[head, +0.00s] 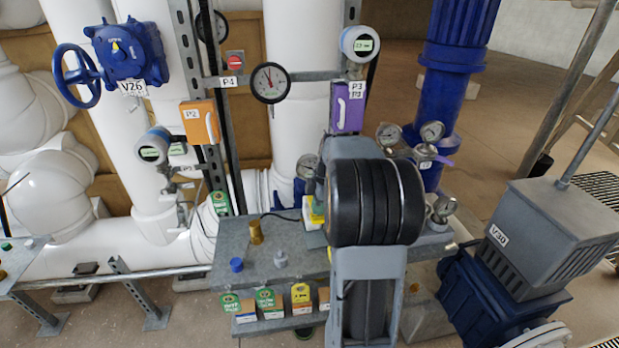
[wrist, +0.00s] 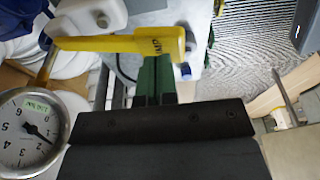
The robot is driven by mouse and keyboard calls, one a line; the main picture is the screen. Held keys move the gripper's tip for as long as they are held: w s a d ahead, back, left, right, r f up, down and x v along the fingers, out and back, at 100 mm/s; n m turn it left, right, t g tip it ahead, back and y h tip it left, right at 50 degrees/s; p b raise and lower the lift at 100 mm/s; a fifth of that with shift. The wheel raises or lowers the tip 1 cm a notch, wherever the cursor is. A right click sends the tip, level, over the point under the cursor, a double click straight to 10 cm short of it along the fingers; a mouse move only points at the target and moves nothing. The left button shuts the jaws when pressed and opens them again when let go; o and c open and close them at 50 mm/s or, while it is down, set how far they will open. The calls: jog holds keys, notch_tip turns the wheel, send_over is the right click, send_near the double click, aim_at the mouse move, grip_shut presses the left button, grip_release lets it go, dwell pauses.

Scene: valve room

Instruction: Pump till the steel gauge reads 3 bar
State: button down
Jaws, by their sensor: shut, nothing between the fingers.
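A steel-rimmed gauge (wrist: 30,135) with a white dial and a green label shows at the left of the wrist view, cut by the frame edge. Its needle points to the lower right; I cannot read the value surely. A yellow lever (wrist: 120,43) runs from a white and steel fitting across the top, above my gripper. My gripper (wrist: 154,62) is shut and empty, its dark green fingers close to the lever's end; I cannot tell whether they touch. In the head view my arm hides the gripper, and a steel-rimmed gauge (head: 307,166) is partly hidden beside it.
A grey bench (head: 270,262) carries a brass fitting (head: 256,232) and a blue cap (head: 236,264). Tagged blocks (head: 265,302) sit on its lower shelf. A black-rimmed gauge (head: 270,82) hangs behind. The V30 actuator (head: 552,235) stands at right, the V26 handwheel (head: 77,76) at left.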

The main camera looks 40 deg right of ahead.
aim_at(319, 219)
jog(key=shift+f+b, duration=1.6)
jog(key=shift+f, duration=0.7)
jog(key=shift+r+p, duration=2)
jog(key=shift+r, duration=0.7)
jog(key=shift+f, duration=0.2)
jog(key=shift+f+b, duration=2.2)
jog(key=shift+f, duration=0.3)
jog(key=shift+r+p, duration=2)
jog(key=shift+r, duration=0.65)
jog(key=shift+f, duration=0.15)
jog(key=shift+r, duration=0.2)
